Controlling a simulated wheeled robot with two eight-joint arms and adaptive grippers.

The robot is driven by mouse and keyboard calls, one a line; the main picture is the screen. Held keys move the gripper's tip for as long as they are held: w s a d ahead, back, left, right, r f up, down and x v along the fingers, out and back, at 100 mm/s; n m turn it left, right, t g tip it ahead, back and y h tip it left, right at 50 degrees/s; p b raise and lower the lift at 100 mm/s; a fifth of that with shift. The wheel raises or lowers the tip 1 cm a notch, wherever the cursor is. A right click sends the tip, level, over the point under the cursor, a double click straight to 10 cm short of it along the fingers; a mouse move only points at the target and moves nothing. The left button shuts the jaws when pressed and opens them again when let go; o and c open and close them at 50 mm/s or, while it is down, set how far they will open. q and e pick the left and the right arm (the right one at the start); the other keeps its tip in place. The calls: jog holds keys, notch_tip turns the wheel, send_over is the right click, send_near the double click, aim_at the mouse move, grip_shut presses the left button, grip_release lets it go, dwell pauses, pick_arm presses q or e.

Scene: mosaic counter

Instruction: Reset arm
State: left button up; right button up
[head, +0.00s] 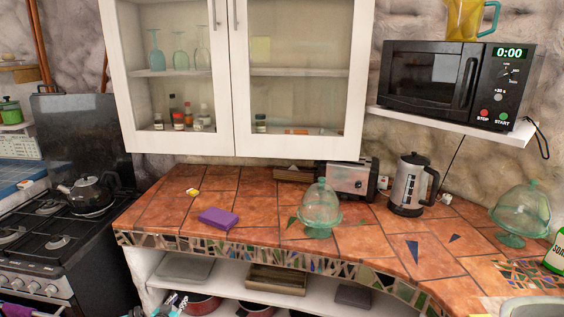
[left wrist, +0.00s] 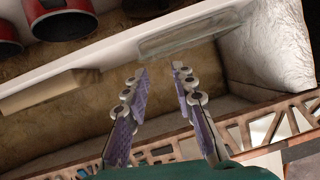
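My left gripper (head: 174,302) shows only in part at the bottom edge of the head view, in front of the low shelf under the counter. In the left wrist view the two fingers of this gripper (left wrist: 159,70) stand apart with nothing between them, so it is open and empty. My right gripper is in neither view.
The tiled counter (head: 255,205) has a mosaic front edge. On it are a purple sponge (head: 218,219), a glass-domed stand (head: 320,208), a toaster (head: 350,178) and a kettle (head: 408,185).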

pick_arm(q)
jog(key=d+r+g, duration=0.2)
jog(key=d+r, duration=0.5)
jog(key=r, duration=0.6)
jog(key=s+d+r+g+h, duration=0.1)
jog(key=s+d+r, duration=0.75)
jog(key=r, duration=0.25)
jog(key=s+d+r+g, duration=0.1)
jog(key=s+d+r, duration=0.2)
jog(key=s, duration=0.4)
jog(key=s+d+r+g, duration=0.1)
jog(key=s+d+r, duration=0.15)
jog(key=s, duration=0.45)
jog(key=s+d+f+n+g+y, duration=0.1)
jog(key=s+d+f+n, duration=0.1)
jog(key=s, duration=1.6)
jog(key=shift+f, duration=0.1)
